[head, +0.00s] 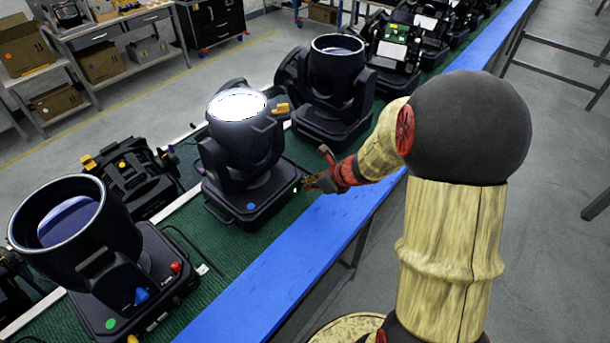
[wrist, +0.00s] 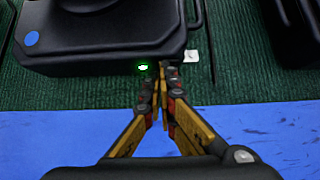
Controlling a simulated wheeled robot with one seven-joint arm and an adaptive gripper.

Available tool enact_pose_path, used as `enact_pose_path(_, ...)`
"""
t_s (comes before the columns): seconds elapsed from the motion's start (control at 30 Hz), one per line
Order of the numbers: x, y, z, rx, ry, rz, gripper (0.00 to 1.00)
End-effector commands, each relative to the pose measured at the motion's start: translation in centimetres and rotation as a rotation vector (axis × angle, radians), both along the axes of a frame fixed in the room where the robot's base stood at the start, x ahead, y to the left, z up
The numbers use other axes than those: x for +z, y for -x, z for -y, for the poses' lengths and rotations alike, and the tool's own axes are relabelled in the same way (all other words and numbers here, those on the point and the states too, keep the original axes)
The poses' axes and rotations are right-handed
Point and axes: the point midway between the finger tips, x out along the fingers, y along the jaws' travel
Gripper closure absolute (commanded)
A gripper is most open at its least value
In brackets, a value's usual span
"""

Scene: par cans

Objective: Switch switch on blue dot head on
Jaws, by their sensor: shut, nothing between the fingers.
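The blue dot head (head: 240,140) is a black moving light in the middle of the row, its lens glowing bright white. A blue dot (head: 250,206) marks its base, and the dot also shows in the wrist view (wrist: 32,38). A small green light (wrist: 143,66) glows on the base's front edge, at the switch; the switch body itself is mostly hidden. My gripper (head: 308,184) is at the base's right front corner. In the wrist view my gripper (wrist: 158,72) is shut and empty, its tips beside the green light. I cannot tell whether they touch the base.
A green dot head (head: 65,240) stands at the front left, and another black head (head: 335,90) stands behind to the right. The blue bench edge (head: 290,277) runs along the near side. A small white tag (wrist: 191,56) lies right of the fingertips.

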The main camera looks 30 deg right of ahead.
Motion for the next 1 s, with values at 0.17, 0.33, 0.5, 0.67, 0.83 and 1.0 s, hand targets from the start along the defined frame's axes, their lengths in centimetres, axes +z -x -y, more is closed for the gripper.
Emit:
enact_pose_path(0.17, 0.2, -0.1, -0.1, 0.001, 0.000, -0.003, 1.00)
enact_pose_path(0.33, 0.1, -0.1, -0.1, 0.001, 0.000, -0.002, 1.00)
enact_pose_path(0.5, 0.3, -0.1, -0.1, 0.001, 0.000, -0.002, 1.00)
enact_pose_path(0.67, 0.8, -0.1, -0.1, 0.001, 0.000, -0.002, 1.00)
enact_pose_path(0.83, 1.6, -0.1, -0.1, 0.001, 0.001, -0.002, 1.00)
enact_pose_path(1.0, 1.9, -0.1, -0.1, 0.001, 0.001, -0.002, 1.00)
